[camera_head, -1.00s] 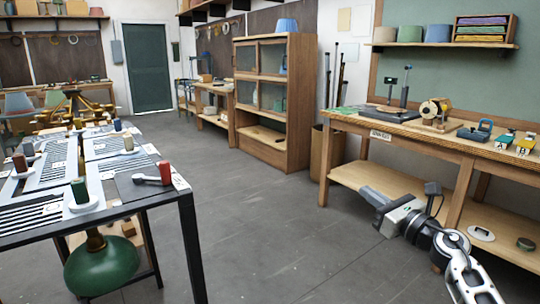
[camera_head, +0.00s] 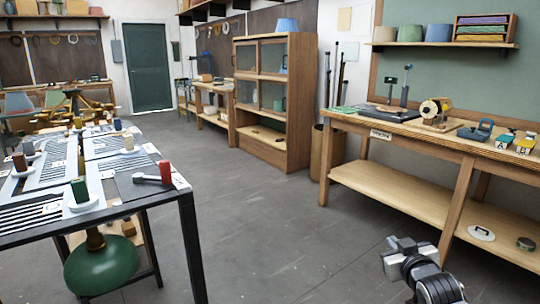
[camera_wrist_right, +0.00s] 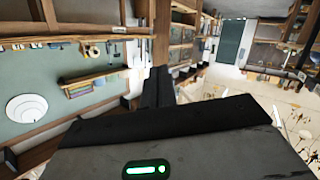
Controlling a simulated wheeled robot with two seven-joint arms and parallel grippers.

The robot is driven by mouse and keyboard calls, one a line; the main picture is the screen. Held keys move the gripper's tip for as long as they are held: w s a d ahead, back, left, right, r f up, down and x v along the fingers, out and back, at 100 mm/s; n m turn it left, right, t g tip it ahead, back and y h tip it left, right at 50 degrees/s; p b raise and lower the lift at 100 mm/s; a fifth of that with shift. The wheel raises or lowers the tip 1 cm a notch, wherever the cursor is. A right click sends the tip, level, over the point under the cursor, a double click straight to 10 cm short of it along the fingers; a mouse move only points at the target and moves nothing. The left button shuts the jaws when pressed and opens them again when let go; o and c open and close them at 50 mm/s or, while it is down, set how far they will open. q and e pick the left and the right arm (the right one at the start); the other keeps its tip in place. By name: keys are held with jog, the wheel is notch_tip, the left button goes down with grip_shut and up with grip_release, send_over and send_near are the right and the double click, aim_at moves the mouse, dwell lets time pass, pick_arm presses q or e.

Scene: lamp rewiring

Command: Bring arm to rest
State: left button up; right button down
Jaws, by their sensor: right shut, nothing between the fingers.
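My right gripper (camera_head: 398,246) is at the lower right of the head view, over the open floor in front of the workbench. Its arm comes in from the bottom edge. In the right wrist view the dark fingers (camera_wrist_right: 158,88) lie together with nothing between them, so it is shut and empty. The gripper touches nothing that I can see. My left gripper is in neither view.
The wooden workbench (camera_head: 455,147) with tools stands to the right, its lower shelf (camera_head: 400,188) close to the gripper. A black-framed table (camera_head: 150,199) stands at left, a green lamp shade (camera_head: 101,265) below it. A wooden cabinet (camera_head: 298,100) stands behind. The middle floor is clear.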

jog(key=s+a+f+g+y, duration=0.1)
jog(key=s+a+f, duration=0.45)
jog(key=s, duration=0.25)
jog(key=s+a+f+g+y, duration=0.2)
jog(key=s+a+f, duration=0.2)
jog(key=s+f, duration=0.35)
jog(key=s+a, duration=0.3)
jog(key=s, duration=0.5)
jog(key=s+a+f+g+y, duration=0.1)
jog(key=s+a, duration=0.2)
jog(key=s, duration=0.6)
jog(key=shift+s+a+f+g, duration=0.15)
jog(key=shift+s+a+g, duration=0.1)
jog(key=shift+a+g, duration=0.1)
